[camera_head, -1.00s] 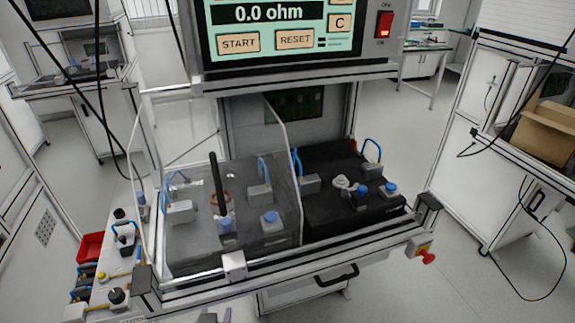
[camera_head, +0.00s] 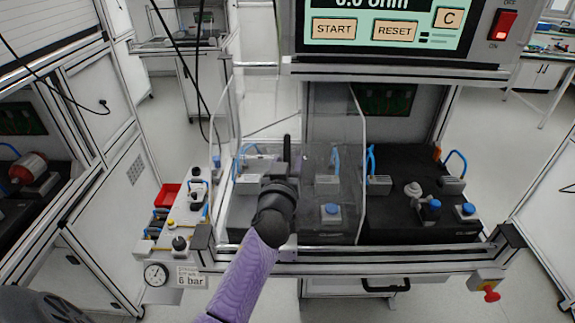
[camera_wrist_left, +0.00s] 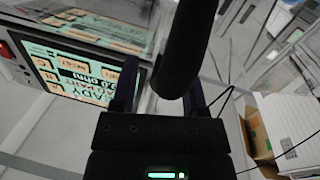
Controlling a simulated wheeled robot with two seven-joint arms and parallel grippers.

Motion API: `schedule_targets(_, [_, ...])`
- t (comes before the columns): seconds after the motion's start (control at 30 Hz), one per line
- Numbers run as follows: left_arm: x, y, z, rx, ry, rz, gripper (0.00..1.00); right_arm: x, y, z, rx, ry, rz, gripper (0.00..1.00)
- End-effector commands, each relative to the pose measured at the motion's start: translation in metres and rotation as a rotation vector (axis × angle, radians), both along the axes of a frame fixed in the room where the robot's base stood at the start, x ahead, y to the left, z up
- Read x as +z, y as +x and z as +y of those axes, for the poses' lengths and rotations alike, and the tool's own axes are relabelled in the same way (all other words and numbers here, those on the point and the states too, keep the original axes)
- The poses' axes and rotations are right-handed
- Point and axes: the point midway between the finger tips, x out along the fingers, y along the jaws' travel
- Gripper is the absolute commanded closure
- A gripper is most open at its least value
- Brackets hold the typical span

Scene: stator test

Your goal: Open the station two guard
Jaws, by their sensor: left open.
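The clear guard (camera_head: 345,115) stands over the left fixture of the test station, down at its front. Its upright black handle (camera_head: 287,150) is at the front of the guard, partly hidden behind my left gripper (camera_head: 284,186). My purple left arm comes up from below, and its black wrist covers the lower part of the handle. In the left wrist view, the two fingers of my left gripper (camera_wrist_left: 163,78) are apart, with the black handle (camera_wrist_left: 187,40) between or just beyond them; contact cannot be told. My right gripper is not in view.
The station's screen (camera_head: 385,25) hangs above. The right fixture (camera_head: 410,215) is uncovered, with clamps and blue-capped parts. A red emergency button (camera_head: 490,295) is at the front right. A side shelf with a red bin (camera_head: 168,194) and a pressure gauge (camera_head: 156,274) stand left.

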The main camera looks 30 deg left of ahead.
Motion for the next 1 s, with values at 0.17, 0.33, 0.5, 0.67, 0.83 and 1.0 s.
schedule_targets(0.17, [-0.0001,-0.0001,-0.0002,0.000,0.000,0.000,0.45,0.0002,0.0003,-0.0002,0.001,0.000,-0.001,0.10])
schedule_targets(0.33, [-0.0002,-0.0003,-0.0003,0.000,0.001,0.001,0.81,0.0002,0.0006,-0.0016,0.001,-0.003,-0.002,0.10])
schedule_targets(0.5, [-0.0003,-0.0004,-0.0003,-0.001,0.001,0.001,1.00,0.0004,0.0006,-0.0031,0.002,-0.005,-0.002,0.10])
schedule_targets(0.67, [-0.0004,-0.0005,-0.0005,-0.001,0.001,0.001,1.00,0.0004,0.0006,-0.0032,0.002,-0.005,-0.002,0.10])
schedule_targets(0.83, [-0.0005,-0.0004,-0.0005,-0.001,0.001,0.001,1.00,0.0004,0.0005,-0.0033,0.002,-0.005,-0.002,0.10])
schedule_targets(1.0, [-0.0006,-0.0004,-0.0005,-0.001,0.001,0.001,1.00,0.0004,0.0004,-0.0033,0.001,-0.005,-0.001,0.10])
